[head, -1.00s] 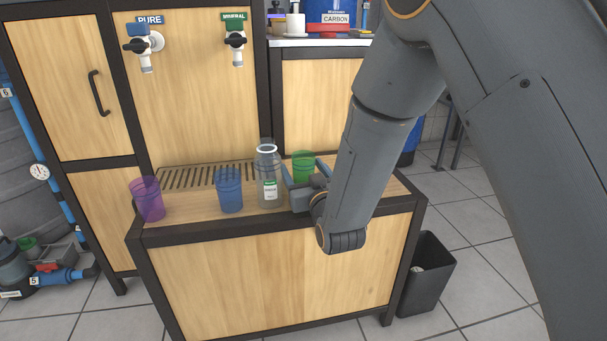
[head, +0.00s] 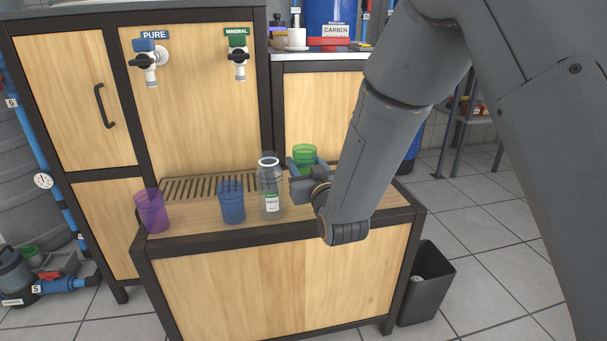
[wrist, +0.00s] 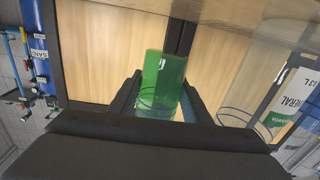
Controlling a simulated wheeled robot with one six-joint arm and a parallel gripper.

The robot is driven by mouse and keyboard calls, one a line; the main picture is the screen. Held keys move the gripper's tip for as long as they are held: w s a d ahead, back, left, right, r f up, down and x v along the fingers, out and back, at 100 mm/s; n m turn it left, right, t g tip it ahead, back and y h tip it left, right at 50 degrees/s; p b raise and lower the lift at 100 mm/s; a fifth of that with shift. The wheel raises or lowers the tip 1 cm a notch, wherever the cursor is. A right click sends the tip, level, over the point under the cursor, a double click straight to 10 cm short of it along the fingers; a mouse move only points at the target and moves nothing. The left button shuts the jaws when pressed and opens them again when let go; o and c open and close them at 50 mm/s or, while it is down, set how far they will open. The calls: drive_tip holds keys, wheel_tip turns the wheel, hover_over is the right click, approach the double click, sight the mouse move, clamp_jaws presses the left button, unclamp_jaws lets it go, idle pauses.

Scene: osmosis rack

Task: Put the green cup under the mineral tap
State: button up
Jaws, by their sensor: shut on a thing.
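The green cup (head: 305,154) is a see-through tumbler behind my gripper, at the right of the bench in the head view. My gripper (head: 309,168) is shut on it, one finger on each side. In the wrist view the cup (wrist: 163,82) stands between the fingers (wrist: 162,104). The cup's lower part is hidden in the head view, so its exact height over the bench is unclear. The mineral tap (head: 238,62), with a green label, is on the wood panel, up and left of the cup. A slotted drain grille (head: 195,188) lies at the back of the bench.
A clear bottle (head: 270,194) stands just left of my gripper. A blue cup (head: 231,203) and a purple cup (head: 152,210) stand further left. The pure tap (head: 149,62) is left of the mineral tap. The grille looks clear.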

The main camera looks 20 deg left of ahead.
sight(304, 145)
wheel_tip(304, 145, up, 5)
drive_tip(key=shift+r+p, duration=0.1)
drive_tip(key=shift+p, duration=0.55)
wheel_tip(304, 145, up, 7)
drive_tip(key=p, duration=0.4)
drive_tip(key=w+d+f+m+t+h+b, duration=0.1)
drive_tip(key=d+f+h, duration=0.1)
drive_tip(key=d+f, duration=0.35)
drive_tip(key=w+d+f+m+h+b, duration=0.1)
drive_tip(key=d+f, duration=0.1)
drive_tip(key=d, duration=0.7)
drive_tip(key=w+d+f+m+t+h, duration=0.1)
drive_tip(key=w+d+f+h, duration=0.1)
drive_tip(key=d+f, duration=0.35)
drive_tip(key=s+d+f+m+t+h+b, duration=0.1)
drive_tip(key=s+d+f+m+h, duration=0.2)
drive_tip(key=d, duration=0.9)
drive_tip(key=s+d+f+m+h+b, duration=0.15)
drive_tip(key=s+d+f, duration=0.25)
drive_tip(key=d, duration=0.7)
wheel_tip(304, 145, up, 29)
drive_tip(key=p, duration=2.9)
drive_tip(key=s+f, duration=0.4)
drive_tip(key=f, duration=0.4)
drive_tip(key=s+f, duration=0.4)
drive_tip(key=f, duration=0.4)
drive_tip(key=shift+d+h, duration=0.3)
drive_tip(key=shift+h, duration=0.15)
